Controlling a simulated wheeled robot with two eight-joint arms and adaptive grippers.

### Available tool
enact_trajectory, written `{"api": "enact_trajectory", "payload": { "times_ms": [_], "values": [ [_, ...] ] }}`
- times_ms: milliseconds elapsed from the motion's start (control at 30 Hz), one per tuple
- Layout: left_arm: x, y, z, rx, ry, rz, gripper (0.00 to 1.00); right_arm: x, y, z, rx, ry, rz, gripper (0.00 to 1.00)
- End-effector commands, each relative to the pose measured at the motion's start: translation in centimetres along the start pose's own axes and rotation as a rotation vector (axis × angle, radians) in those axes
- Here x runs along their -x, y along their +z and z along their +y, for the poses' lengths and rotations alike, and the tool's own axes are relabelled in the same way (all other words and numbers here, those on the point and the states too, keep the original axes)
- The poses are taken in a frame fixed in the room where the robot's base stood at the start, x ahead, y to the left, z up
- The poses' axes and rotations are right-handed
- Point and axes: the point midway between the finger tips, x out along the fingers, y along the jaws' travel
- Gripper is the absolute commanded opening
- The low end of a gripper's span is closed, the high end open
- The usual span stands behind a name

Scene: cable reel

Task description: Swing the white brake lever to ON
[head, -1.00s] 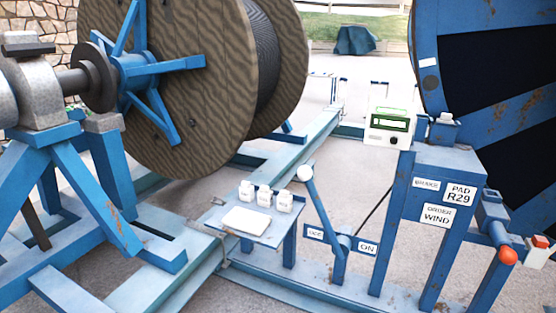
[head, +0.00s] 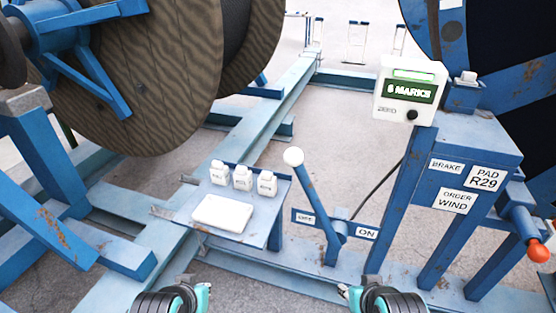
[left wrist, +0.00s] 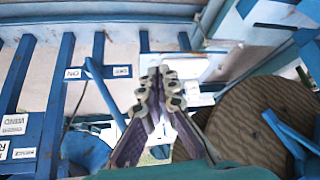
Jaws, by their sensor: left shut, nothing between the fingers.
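The brake lever (head: 318,200) is a blue bar with a white ball knob (head: 293,157), standing in the middle of the head view. It tilts left, with its knob above the OFF label (head: 305,217), away from the ON label (head: 367,233). In the left wrist view, the scene is upside down and the lever's bar (left wrist: 104,92) lies left of my left gripper (left wrist: 164,85), whose fingers are shut and empty. In the head view, my left gripper (head: 185,298) and right gripper (head: 380,298) enter at the bottom edge, below the lever; the right fingers are hidden.
A small blue table (head: 262,225) left of the lever holds several white weights and a white block. A display reading 6 MARKS (head: 410,90) and a labelled blue post (head: 455,170) stand right. A big wooden reel (head: 150,75) stands at back left.

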Motion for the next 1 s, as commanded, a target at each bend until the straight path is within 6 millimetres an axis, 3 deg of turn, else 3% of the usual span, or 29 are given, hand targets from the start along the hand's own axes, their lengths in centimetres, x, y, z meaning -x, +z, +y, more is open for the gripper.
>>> {"api": "enact_trajectory", "payload": {
  "times_ms": [67, 133, 167, 333, 467, 667, 800, 1000],
  "values": [
    [0.0, 0.0, 0.0, 0.000, 0.000, 0.000, 0.00, 0.0, 0.0, 0.0, 0.000, 0.000, 0.000, 0.34],
    [0.0, -0.1, 0.0, 0.002, 0.002, 0.000, 0.00, 0.0, 0.0, 0.0, 0.000, 0.000, 0.000, 0.53],
    [0.0, -0.2, 0.1, 0.005, 0.005, -0.001, 0.00, 0.0, 0.0, 0.0, 0.000, 0.000, 0.000, 0.56],
    [-0.2, -3.4, 1.6, 0.081, 0.075, -0.011, 0.00, 0.4, -0.3, 0.0, 0.000, 0.000, 0.000, 0.56],
    [-1.2, -8.5, 3.9, 0.202, 0.194, -0.025, 0.00, 0.8, -0.6, 0.0, 0.000, 0.000, 0.000, 0.56],
    [-4.6, -17.5, 7.3, 0.416, 0.415, -0.049, 0.00, 1.6, -1.1, 0.0, 0.000, 0.000, 0.000, 0.56],
    [-8.0, -23.2, 9.0, 0.558, 0.574, -0.063, 0.00, 2.0, -1.5, 0.0, 0.000, 0.000, 0.000, 0.56],
    [-13.7, -30.0, 10.0, 0.751, 0.809, -0.075, 0.00, 2.8, -2.0, 0.0, 0.000, 0.000, 0.000, 0.56]
  ]
}}
